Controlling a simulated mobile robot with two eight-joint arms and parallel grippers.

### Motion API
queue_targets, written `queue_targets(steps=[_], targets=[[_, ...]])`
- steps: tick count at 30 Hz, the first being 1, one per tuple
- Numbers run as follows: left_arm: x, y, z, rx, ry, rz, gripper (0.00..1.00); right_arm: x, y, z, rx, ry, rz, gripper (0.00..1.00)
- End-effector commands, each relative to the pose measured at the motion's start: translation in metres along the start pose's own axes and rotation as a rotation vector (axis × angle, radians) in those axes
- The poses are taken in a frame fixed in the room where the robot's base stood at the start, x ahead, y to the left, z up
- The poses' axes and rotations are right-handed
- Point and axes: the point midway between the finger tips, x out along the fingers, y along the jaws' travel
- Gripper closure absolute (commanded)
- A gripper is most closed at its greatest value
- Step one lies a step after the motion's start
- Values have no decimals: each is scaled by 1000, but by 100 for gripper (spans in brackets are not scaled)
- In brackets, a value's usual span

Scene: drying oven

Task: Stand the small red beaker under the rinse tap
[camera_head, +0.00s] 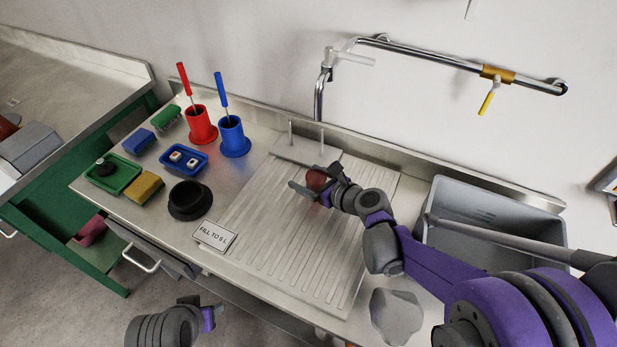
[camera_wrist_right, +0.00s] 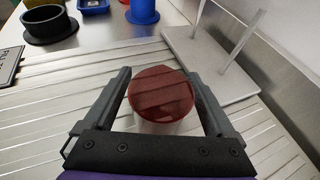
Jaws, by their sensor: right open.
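The small red beaker (camera_head: 318,180) is on or just above the ribbed draining board (camera_head: 280,225). In the right wrist view, its dark red round top (camera_wrist_right: 160,92) and a paler lower part show between the fingers. My right gripper (camera_head: 315,181) is open, one finger on each side of the beaker; the wrist view shows the fingers (camera_wrist_right: 157,76) apart from its sides. A chrome tap (camera_head: 319,98) with a downward spout is at the wall, behind and above the beaker. My left gripper (camera_head: 212,312) is low at the front, off the counter; its jaws are unclear.
A pale plate with two upright rods (camera_head: 306,148) lies behind the beaker. A black round pot (camera_head: 190,200), a "FILL TO 5 L" sign (camera_head: 214,236), and red (camera_head: 200,125) and blue (camera_head: 234,138) holders stand left. A grey basin (camera_head: 490,205) is right. The front draining board is clear.

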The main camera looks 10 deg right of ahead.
Motion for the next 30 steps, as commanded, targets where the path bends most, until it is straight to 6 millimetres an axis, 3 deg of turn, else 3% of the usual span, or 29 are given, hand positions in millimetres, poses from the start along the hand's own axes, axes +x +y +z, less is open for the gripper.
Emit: queue_targets(steps=[4,7,21,30], targets=[[-4,0,-2,0,1,0,50,-2,0,5,0,0,0,10],[-4,0,-2,0,1,0,50,-15,0,4,0,0,-1,10],[-12,0,-7,0,4,0,50,-108,-1,4,1,0,-3,10],[-13,0,-8,0,5,0,50,-122,0,3,0,0,0,10]])
